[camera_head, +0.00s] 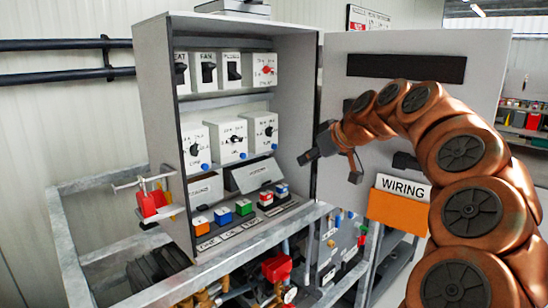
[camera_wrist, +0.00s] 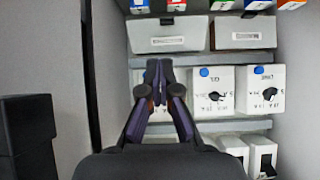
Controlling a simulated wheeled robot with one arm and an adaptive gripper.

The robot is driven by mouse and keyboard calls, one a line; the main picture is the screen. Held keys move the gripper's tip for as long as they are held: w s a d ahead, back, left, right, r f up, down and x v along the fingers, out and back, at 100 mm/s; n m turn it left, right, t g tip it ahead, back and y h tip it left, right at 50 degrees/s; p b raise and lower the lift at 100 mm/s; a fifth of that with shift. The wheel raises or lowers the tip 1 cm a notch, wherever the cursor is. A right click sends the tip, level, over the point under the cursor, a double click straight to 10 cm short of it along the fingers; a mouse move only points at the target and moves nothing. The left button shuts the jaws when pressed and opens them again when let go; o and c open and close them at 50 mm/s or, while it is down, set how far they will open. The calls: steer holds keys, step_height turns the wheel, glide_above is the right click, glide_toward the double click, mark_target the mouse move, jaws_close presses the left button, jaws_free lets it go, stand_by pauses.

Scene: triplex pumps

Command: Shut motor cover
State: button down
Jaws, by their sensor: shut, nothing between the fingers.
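A grey control cabinet (camera_head: 160,95) stands with its door (camera_head: 345,105) swung open to the right. On its lower shelf are two light-grey label-fronted boxes, a left one (camera_head: 205,190) and a right one (camera_head: 252,174) with a tilted face. Both also show in the wrist view, upside down, the wider one (camera_wrist: 168,35) and the narrower one (camera_wrist: 243,32). I cannot tell which part is the motor cover; no readable label names it. My gripper (camera_head: 303,159) is shut and empty at the cabinet's right side, by the open door. Its closed fingertips (camera_wrist: 157,66) point into the cabinet, apparently touching nothing.
An orange WIRING folder (camera_head: 398,208) hangs on the door behind my arm. A metal frame with a red valve (camera_head: 277,267) lies below.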

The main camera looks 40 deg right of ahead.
steer(key=a+p, duration=0.1)
steer(key=p, duration=0.8)
glide_toward(269, 183)
steer(key=x, duration=0.7)
steer(key=shift+w+r, duration=0.15)
steer(key=shift+w, duration=0.1)
steer(key=shift+f+b, duration=0.25)
steer(key=shift+b, duration=0.75)
